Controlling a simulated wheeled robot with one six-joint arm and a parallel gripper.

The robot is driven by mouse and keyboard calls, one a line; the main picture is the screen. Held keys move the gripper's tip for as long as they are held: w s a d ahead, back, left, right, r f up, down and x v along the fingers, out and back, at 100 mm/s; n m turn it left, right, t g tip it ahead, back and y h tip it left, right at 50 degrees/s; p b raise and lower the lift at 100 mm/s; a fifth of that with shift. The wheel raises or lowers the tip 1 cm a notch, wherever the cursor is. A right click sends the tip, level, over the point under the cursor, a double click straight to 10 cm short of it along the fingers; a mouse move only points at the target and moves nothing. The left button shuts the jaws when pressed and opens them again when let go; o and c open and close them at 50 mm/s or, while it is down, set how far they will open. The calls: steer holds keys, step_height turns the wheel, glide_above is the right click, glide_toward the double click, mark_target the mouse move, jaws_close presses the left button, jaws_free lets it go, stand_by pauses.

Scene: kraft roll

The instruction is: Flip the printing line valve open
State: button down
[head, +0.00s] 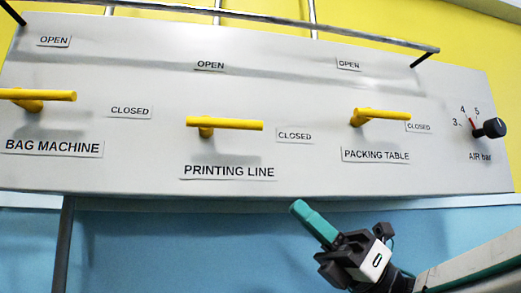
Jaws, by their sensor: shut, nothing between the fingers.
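The printing line valve is a yellow lever (228,124) in the middle of the grey panel, above the label PRINTING LINE (229,171). It lies level, its free end pointing right toward the label CLOSED (294,135). The label OPEN (210,65) is above it. My gripper (301,209) has teal fingers, shut with nothing between them. It is below the panel's lower edge in the picture, right of and below the lever, and apart from it.
Similar yellow levers sit at BAG MACHINE (45,96) on the left and PACKING TABLE (384,115) on the right, both level. A black AIR knob (491,128) is at the far right. A metal rail (240,17) runs along the panel's top.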

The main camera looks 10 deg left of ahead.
glide_toward(225, 127)
steer(key=a, duration=0.2)
steer(key=shift+w+r, duration=0.2)
steer(key=shift+r, duration=1.7)
steer(key=shift+r, duration=0.1)
